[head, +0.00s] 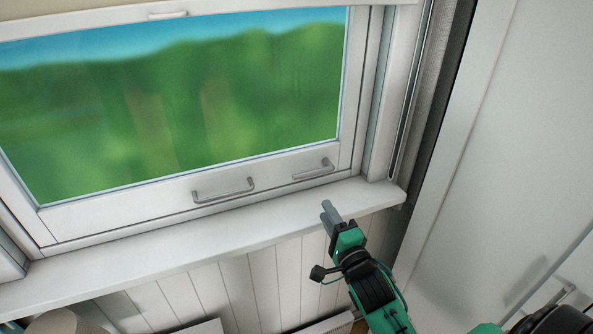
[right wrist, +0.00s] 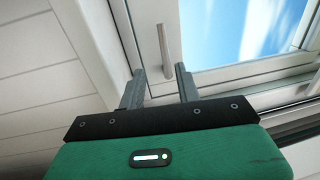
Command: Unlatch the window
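The window (head: 180,110) fills much of the head view, with a white frame. Its lower rail carries two grey bar handles: a longer one (head: 224,190) near the middle and a shorter one (head: 313,171) at the right. My right gripper (head: 328,208) is in front of the sill, just below the shorter handle and apart from it. In the right wrist view its two fingers (right wrist: 160,87) are spread with nothing between them. A grey bar handle (right wrist: 165,52) stands ahead of the gap between the fingers. My left gripper is not in view.
A white sill (head: 200,235) juts out below the window, over a panelled wall (head: 235,285). A pale flat panel (head: 510,140) stands at the right. A small handle piece (head: 168,14) shows at the window's top. Objects sit at the bottom left.

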